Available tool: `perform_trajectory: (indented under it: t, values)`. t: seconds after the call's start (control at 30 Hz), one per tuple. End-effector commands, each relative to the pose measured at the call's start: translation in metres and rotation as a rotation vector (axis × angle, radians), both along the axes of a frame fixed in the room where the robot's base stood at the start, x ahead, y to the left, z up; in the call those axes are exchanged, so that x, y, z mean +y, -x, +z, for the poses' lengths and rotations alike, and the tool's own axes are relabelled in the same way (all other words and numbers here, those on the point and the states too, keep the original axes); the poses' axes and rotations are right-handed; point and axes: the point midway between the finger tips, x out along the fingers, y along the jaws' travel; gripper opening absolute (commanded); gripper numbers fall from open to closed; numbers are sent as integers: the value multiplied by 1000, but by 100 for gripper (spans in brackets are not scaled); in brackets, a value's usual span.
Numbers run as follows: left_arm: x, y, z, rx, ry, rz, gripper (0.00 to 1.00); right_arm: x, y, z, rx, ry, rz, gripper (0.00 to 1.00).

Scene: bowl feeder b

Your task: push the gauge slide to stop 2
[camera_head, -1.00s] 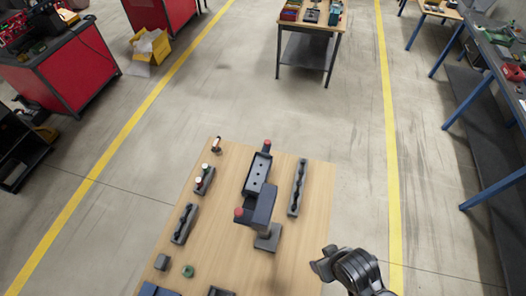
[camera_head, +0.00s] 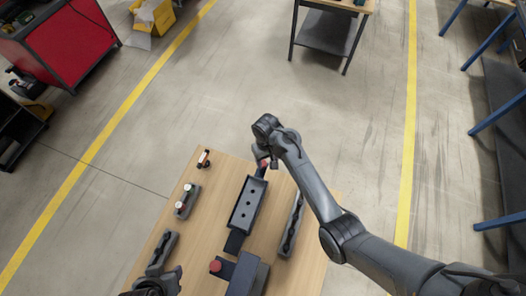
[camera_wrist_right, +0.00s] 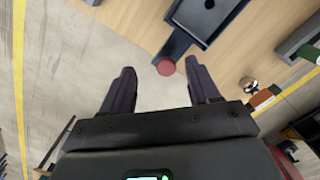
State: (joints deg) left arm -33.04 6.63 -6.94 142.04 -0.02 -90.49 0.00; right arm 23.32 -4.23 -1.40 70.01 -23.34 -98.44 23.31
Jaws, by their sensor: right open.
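A dark grey fixture stands mid-table. Its long open tray (camera_head: 247,203) has holes in its floor, and a red knob (camera_wrist_right: 165,67) sits on an arm off the far end. A dark block (camera_head: 247,273) with a second red knob (camera_head: 216,266) is at the near end. I cannot tell which part is the gauge slide. My right gripper (camera_head: 262,160) is at the far knob; in the right wrist view its open fingers (camera_wrist_right: 160,70) are either side of that knob, contact unclear. My left gripper (camera_head: 165,279) is at the bottom left, its jaw state unclear.
A dark slotted rail (camera_head: 291,226) lies right of the tray, below my right forearm. On the left are a holder with small pegs (camera_head: 187,201), a small white-topped part (camera_head: 204,158) and another dark rail (camera_head: 162,248). Bare wood (camera_head: 214,189) lies between.

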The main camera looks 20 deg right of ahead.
Motion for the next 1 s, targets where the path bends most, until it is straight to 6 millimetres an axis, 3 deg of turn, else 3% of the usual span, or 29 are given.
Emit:
perform_trajectory:
  t: [0.1, 0.27, 0.8, 1.0]
  values:
    - [2, 3, -4, 6, -7, -2, 43, 3, -25, 24, -53, -5, 2, 61]
    - [4, 4, -4, 8, -13, -5, 43, 3, -35, 27, -72, -3, 1, 61]
    - [0, 1, -4, 2, 2, 3, 43, 2, -35, -53, -73, -3, 0, 61]
    - [0, 1, -5, 2, 3, 3, 43, 2, -35, -68, -74, -4, 1, 61]
